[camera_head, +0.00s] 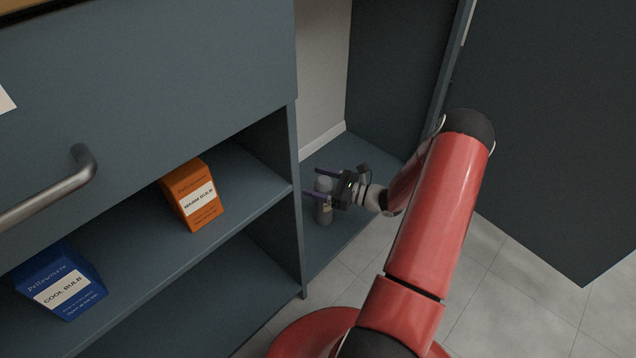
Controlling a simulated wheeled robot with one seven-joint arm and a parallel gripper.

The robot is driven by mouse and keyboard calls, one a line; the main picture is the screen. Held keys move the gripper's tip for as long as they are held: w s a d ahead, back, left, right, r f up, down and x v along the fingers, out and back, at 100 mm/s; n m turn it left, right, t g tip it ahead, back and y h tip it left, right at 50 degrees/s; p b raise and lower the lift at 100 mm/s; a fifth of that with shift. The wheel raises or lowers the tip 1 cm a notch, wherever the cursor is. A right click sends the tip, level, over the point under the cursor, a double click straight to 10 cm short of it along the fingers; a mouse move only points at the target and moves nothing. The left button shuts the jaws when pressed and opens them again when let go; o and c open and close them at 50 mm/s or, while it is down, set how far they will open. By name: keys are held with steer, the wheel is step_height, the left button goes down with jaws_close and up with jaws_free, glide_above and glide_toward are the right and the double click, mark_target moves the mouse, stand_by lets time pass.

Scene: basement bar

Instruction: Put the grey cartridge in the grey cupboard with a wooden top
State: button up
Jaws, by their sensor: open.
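The grey cartridge (324,211) stands upright on the floor of the open compartment of the grey cupboard (347,239), near its front left side. My gripper (314,186) reaches in from the right, with its purple fingers open on either side of the cartridge's upper part. Whether the fingers touch it I cannot tell. The fingers and gripper body hide part of the cartridge. A strip of the wooden top (60,7) shows at the upper left corner.
The cupboard door (560,130) stands open at the right. A drawer handle (55,190) juts out at the left. Tiled floor (510,290) is clear at the lower right.

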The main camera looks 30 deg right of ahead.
steer(key=p+v, duration=0.1)
steer(key=v, duration=1)
steer(key=shift+s+d, duration=0.2)
steer(key=shift+s, duration=0.1)
